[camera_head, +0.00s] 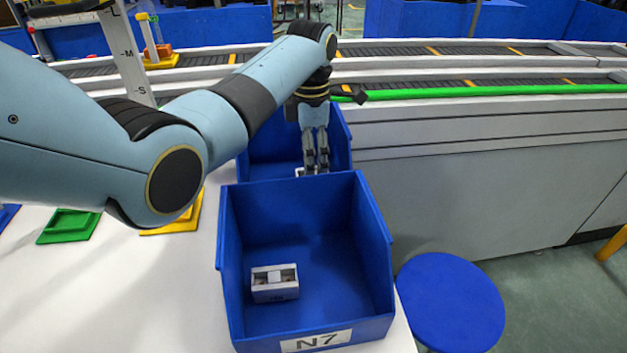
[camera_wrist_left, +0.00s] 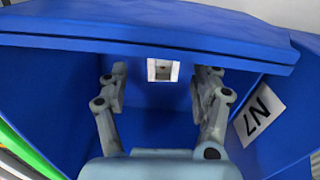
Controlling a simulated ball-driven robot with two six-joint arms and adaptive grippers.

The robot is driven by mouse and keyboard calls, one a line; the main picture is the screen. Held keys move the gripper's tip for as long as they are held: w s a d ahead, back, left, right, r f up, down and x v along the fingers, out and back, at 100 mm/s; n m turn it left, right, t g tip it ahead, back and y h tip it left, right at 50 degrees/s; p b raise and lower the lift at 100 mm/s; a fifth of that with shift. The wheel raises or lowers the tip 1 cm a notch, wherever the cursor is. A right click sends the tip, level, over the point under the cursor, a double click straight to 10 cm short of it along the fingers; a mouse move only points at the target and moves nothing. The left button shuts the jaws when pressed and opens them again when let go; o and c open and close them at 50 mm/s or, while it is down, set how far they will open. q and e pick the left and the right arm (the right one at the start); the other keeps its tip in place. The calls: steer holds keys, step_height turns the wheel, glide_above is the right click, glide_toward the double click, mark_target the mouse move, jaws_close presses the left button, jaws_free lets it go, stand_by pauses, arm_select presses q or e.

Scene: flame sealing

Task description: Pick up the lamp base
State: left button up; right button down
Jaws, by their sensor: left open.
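A small white square piece, which looks like the lamp base (camera_wrist_left: 152,69), lies in a blue bin (camera_head: 262,150). In the wrist view it sits between my spread left fingertips (camera_wrist_left: 160,76), apart from both. In the head view only a sliver of it (camera_head: 300,172) shows, behind the front bin's wall. My left gripper (camera_head: 316,168) is open and empty and points down into this rear bin. A similar grey-white block (camera_head: 275,284) lies in the front blue bin (camera_head: 300,215). My right gripper is not in view.
The front bin's tall back wall stands close to my left gripper. A conveyor with a green rail (camera_head: 470,92) runs behind. Green (camera_head: 68,227) and yellow (camera_head: 180,222) trays lie on the white table at left. A blue stool (camera_head: 450,302) stands at right.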

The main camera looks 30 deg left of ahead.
arm_select(q)
steer(key=f, duration=0.4)
steer(key=shift+s+d+f, duration=0.1)
steer(key=shift+d+f, duration=0.15)
steer(key=c, duration=1.3)
